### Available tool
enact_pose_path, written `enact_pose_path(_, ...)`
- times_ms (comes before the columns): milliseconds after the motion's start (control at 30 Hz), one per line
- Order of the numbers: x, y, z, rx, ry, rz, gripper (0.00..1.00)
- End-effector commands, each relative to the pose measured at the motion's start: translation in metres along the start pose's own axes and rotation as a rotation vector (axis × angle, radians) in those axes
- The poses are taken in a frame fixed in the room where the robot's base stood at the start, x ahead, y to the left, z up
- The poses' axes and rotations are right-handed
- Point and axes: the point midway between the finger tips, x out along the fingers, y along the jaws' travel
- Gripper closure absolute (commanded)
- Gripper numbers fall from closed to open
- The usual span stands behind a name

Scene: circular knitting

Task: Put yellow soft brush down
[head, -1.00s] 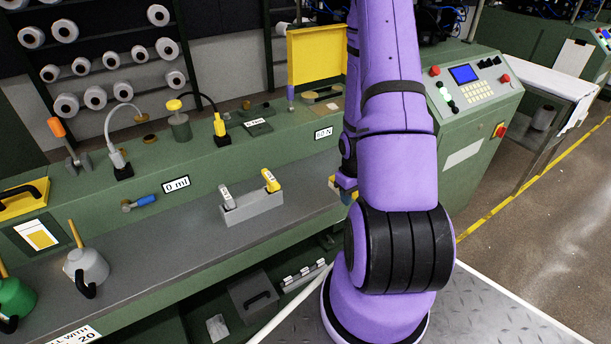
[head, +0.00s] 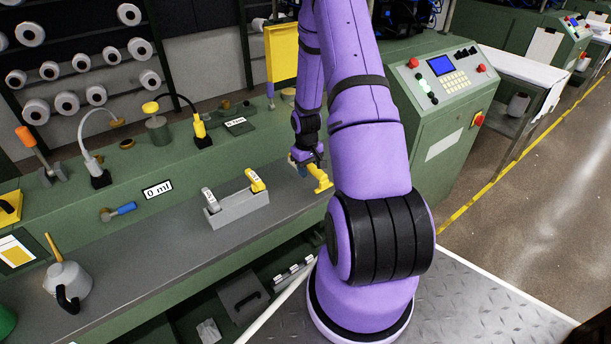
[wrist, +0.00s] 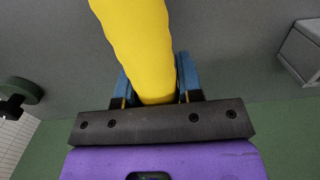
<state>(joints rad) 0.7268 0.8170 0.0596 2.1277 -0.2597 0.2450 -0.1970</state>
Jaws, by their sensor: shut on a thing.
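The yellow brush (head: 321,179) is in my gripper (head: 304,166), at the right part of the grey worktop (head: 150,246). In the wrist view the brush's thick yellow body (wrist: 138,45) runs up and out of the picture between the two blue fingers of my gripper (wrist: 158,82), which are shut on it. Its bristles cannot be made out. In the head view it appears close over the worktop; whether it touches is unclear. A grey holder (head: 238,211) to the left carries a grey-white tool (head: 208,199) and another yellow tool (head: 256,180).
The worktop between the holder and my gripper is clear. A green ledge (head: 130,180) with hoses, a blue-handled valve (head: 122,209) and a yellow panel (head: 282,52) runs behind. A grey oil can (head: 68,280) stands at the left. A control console (head: 440,95) stands to the right.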

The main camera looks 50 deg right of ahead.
Motion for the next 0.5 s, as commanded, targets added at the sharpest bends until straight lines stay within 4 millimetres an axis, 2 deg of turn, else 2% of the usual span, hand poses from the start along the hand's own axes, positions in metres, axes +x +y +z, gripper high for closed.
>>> enact_pose_path(167,0.0,-0.001,-0.012,0.0,0.001,0.0,0.98)
enact_pose_path(367,0.03,-0.001,-0.011,0.0,-0.003,-0.001,0.98)
enact_pose_path(500,0.036,0.0,-0.012,0.0,0.0,0.001,0.98)
